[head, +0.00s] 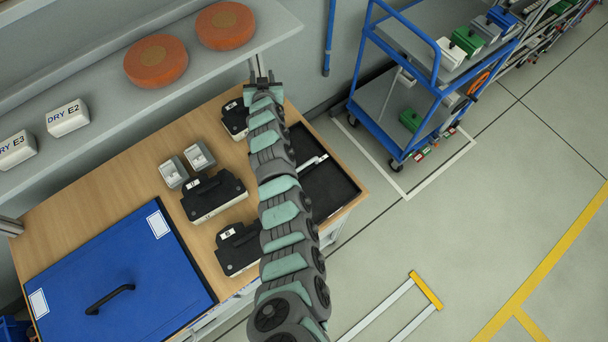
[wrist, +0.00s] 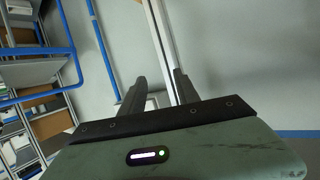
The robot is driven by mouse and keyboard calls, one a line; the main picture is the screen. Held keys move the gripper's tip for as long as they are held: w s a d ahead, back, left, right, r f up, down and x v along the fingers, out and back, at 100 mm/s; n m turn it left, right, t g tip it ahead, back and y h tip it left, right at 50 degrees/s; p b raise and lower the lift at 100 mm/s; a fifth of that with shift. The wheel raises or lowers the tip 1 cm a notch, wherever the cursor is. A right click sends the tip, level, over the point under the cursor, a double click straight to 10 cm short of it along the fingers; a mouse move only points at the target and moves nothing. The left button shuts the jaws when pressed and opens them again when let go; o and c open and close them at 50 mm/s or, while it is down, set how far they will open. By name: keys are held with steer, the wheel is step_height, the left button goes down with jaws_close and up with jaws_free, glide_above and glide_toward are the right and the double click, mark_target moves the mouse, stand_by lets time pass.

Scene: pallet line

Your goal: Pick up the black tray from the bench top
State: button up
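The black tray (head: 334,190) lies flat on the right end of the wooden bench top (head: 105,185) in the head view. A thin light-coloured item (head: 312,162) lies across its upper part, and my arm hides its left side. My gripper (head: 258,66) is at the far end of my arm, up by the shelf edge and apart from the tray. In the wrist view my gripper (wrist: 158,92) has its two dark fingers apart with nothing held between them, pointing at the wall and a pale post. The tray is not in the wrist view.
Black devices (head: 213,195) and small grey boxes (head: 200,157) stand left of the tray. A blue lidded panel (head: 150,275) covers the bench's front left. A shelf (head: 90,85) with orange discs (head: 155,60) overhangs the back. A blue trolley (head: 385,115) stands right; floor between is clear.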

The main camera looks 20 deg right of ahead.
steer(key=d+f+m+g+h, duration=0.1)
steer(key=d+f+m+g, duration=0.15)
steer(key=d, duration=0.25)
steer(key=m+g+y+b, duration=0.45)
steer(key=m+g, duration=0.45)
steer(key=g, duration=0.5)
glide_toward(303, 166)
steer(key=shift+t, duration=0.35)
steer(key=s+f, duration=0.1)
steer(key=f, duration=0.2)
steer(key=f+p, duration=0.1)
steer(key=f, duration=0.3)
steer(key=s+f, duration=0.1)
steer(key=f, duration=0.2)
steer(key=shift+s+d+f, duration=0.15)
steer(key=shift+s+f, duration=0.05)
steer(key=shift+s, duration=0.1)
steer(key=shift+w, duration=0.1)
steer(key=shift+c, duration=0.6)
jaws_close()
